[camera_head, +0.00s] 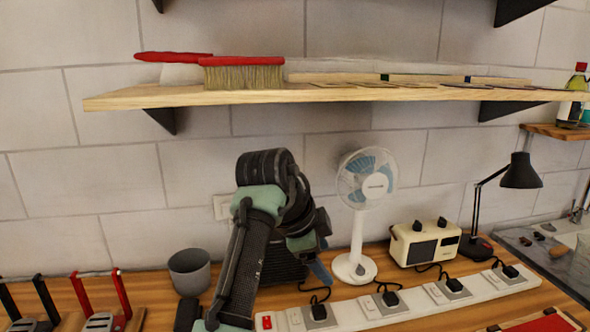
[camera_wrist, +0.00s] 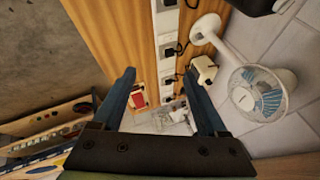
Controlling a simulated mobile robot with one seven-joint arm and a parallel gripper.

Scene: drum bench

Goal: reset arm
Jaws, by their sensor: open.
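My gripper (camera_wrist: 160,98) shows in the wrist view with its two dark blue fingers spread apart and nothing between them. It hangs above the wooden bench (camera_wrist: 118,30), apart from the things there. In the head view my arm is folded up in front of the wall, between the grey cup (camera_head: 190,272) and the white fan (camera_head: 358,215). There my gripper (camera_head: 318,268) points down and to the right, partly hidden by my arm.
A white power strip (camera_head: 400,303) with several black plugs runs along the bench. A cream radio (camera_head: 425,243) and a black lamp (camera_head: 520,172) stand right of the fan. A wooden shelf (camera_head: 300,95) with a red-topped brush (camera_head: 243,73) hangs above my arm.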

